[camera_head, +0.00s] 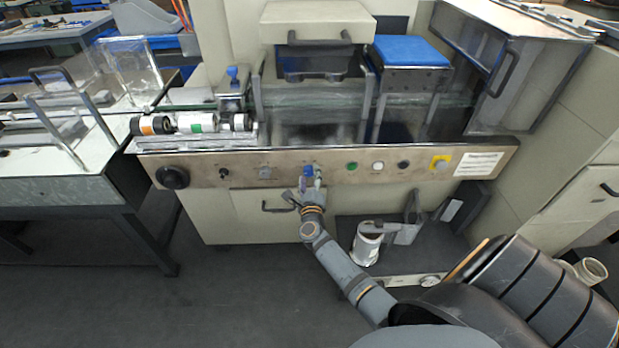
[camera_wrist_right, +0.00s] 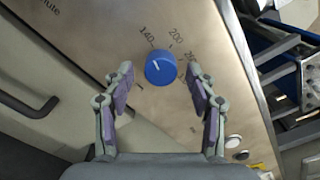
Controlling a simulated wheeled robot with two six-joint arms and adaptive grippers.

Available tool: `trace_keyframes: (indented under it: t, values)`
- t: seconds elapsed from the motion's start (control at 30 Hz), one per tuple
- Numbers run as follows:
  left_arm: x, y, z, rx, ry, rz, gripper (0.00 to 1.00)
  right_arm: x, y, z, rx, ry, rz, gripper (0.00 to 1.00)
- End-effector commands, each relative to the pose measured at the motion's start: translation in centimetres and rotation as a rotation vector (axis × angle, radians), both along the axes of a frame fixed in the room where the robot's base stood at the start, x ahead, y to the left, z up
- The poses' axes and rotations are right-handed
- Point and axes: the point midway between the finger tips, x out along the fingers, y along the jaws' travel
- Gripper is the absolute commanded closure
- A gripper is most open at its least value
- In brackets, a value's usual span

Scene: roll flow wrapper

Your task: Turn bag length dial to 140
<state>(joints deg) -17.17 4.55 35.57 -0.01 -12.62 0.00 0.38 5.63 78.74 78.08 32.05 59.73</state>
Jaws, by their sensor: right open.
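The blue bag length dial (camera_wrist_right: 160,67) sits on the tan metal panel in the right wrist view, with printed marks 140, 200 and a partly covered third number around its far side. A short white line on its face points up and left, roughly toward the 140 side; I cannot tell the exact reading. In the head view the dial (camera_head: 308,170) is on the machine's front panel (camera_head: 225,169). My right gripper (camera_head: 310,188) is open and empty just in front of it. In the wrist view its fingers stand apart on either side of the dial, with visible gaps. My left gripper is out of view.
A black knob (camera_head: 173,177) is at the panel's left end. A drawer handle (camera_head: 278,207) is below.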

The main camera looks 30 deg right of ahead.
Motion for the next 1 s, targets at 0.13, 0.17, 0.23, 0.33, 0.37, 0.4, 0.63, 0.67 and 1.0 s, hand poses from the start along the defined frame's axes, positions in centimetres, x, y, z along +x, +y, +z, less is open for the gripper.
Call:
trace_keyframes:
  t: [0.13, 0.17, 0.23, 0.33, 0.37, 0.4, 0.63, 0.67, 1.0]
  values:
    - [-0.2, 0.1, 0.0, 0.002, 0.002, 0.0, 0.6, -0.2, 0.1, 0.0, 0.0, 0.0, 0.0, 0.43]
    - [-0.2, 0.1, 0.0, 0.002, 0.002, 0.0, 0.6, -0.4, 0.2, -0.1, 0.0, 0.001, 0.001, 0.43]
    - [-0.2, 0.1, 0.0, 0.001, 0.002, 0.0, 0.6, -1.2, 0.8, -0.1, 0.001, 0.002, 0.0, 0.43]
    - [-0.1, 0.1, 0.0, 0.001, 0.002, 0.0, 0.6, -3.2, 1.9, -0.2, 0.002, 0.002, 0.0, 0.43]
    - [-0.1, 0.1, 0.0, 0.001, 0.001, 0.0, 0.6, -3.9, 2.3, -0.2, 0.004, 0.003, 0.0, 0.43]
    - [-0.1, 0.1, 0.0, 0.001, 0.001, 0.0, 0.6, -4.8, 2.9, -0.1, 0.004, 0.002, -0.001, 0.43]
    - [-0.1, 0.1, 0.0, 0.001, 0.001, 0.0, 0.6, -8.9, 5.4, -0.1, 0.003, 0.001, -0.002, 0.43]
    - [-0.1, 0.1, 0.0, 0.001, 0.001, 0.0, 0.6, -9.2, 5.6, -0.1, 0.003, 0.002, -0.001, 0.43]
    - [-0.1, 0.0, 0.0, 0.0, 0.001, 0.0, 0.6, -10.3, 6.3, 0.0, 0.0, 0.0, 0.0, 0.43]
